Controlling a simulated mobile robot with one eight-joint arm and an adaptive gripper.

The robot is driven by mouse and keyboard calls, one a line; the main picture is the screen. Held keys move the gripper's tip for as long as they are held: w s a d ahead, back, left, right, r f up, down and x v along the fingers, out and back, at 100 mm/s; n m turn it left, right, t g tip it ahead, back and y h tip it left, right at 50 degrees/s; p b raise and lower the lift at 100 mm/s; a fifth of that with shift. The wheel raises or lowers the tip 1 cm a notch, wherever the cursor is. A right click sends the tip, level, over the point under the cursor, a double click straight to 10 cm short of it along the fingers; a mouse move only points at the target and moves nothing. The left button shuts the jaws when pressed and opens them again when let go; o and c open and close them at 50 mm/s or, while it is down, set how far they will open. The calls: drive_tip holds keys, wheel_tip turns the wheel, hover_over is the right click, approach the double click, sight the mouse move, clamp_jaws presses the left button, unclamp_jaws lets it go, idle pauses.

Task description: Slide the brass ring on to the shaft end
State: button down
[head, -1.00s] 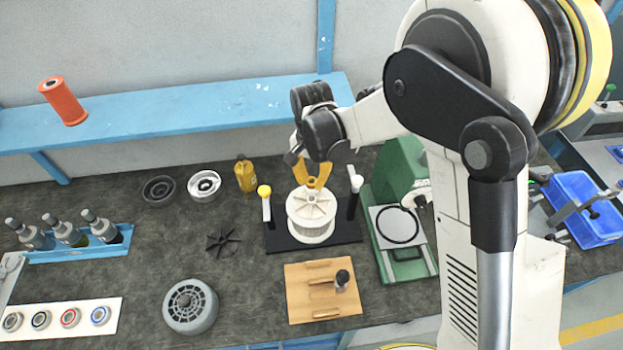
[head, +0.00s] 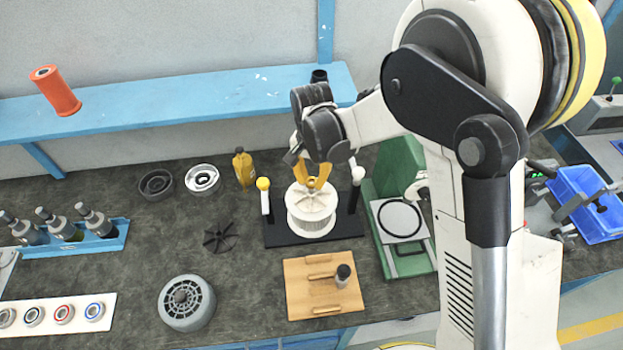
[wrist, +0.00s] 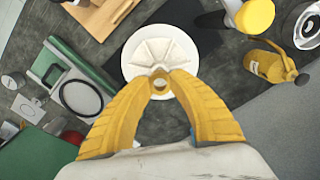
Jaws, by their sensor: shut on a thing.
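My gripper (head: 314,184) points down over the white finned rotor (head: 312,222), which stands upright on a black stand (head: 345,229). In the wrist view my gripper's yellow fingers (wrist: 160,84) are shut on the small brass ring (wrist: 160,74), and its hole shows between the fingertips. The ring lies over the near part of the rotor's top (wrist: 150,58) in that picture, close to the hub. The shaft end is not clearly visible behind the ring and fingers. I cannot tell whether the ring touches the shaft.
Two posts, one yellow-topped (head: 264,196) and one white-topped (head: 357,186), flank the rotor. A green press (head: 397,170) stands right, a wooden board (head: 310,290) in front. A yellow bottle (head: 243,170) and black fan (head: 220,237) are at left. A blue shelf (head: 180,108) runs behind.

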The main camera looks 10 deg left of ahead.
drive_tip(key=shift+f+b, duration=1.35)
drive_tip(key=shift+f, duration=0.25)
idle(0.6)
drive_tip(key=c, duration=1.2)
unclamp_jaws()
drive_tip(key=shift+r, duration=0.15)
wheel_tip(320, 180, up, 12)
drive_tip(key=shift+f, duration=0.1)
